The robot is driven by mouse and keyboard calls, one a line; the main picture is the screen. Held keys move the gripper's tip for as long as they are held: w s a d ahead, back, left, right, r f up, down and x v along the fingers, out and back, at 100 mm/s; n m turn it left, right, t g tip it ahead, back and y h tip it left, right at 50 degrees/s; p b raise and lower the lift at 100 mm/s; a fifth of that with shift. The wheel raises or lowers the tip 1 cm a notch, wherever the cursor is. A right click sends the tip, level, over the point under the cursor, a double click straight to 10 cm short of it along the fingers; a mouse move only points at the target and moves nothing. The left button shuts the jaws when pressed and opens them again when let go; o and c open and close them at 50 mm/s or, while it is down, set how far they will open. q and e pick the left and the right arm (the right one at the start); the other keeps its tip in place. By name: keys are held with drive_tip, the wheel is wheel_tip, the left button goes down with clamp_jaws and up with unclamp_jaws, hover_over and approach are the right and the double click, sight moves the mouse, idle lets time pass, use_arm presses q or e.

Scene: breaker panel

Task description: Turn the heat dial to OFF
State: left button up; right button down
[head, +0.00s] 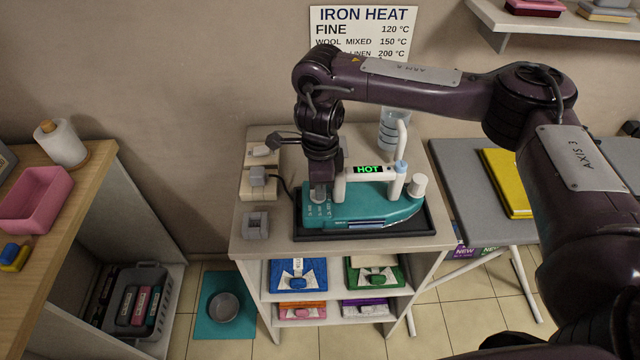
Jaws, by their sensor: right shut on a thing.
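A teal iron (375,206) with a white handle rests on a dark tray (420,229) on the stand. A small display (368,169) on it reads HOT in green. My right gripper (319,192) reaches down from above onto the left end of the iron, where the heat dial sits, and is shut on the dial. The dial is mostly hidden by the gripper, so I cannot read its setting. Small markings (318,211) show beside it, too small to read. My left gripper is not in view.
A heat chart (362,30) hangs on the wall behind. A socket strip with a plug (258,177) and a grey box (256,224) lie left of the iron. A clear bottle (390,135) stands behind. Folded garments (298,274) fill the shelves below. A grey board (460,185) stands right.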

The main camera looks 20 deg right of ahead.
drive_tip(key=c, duration=1.7)
unclamp_jaws()
wheel_tip(320, 180, up, 8)
drive_tip(key=shift+f, duration=0.1)
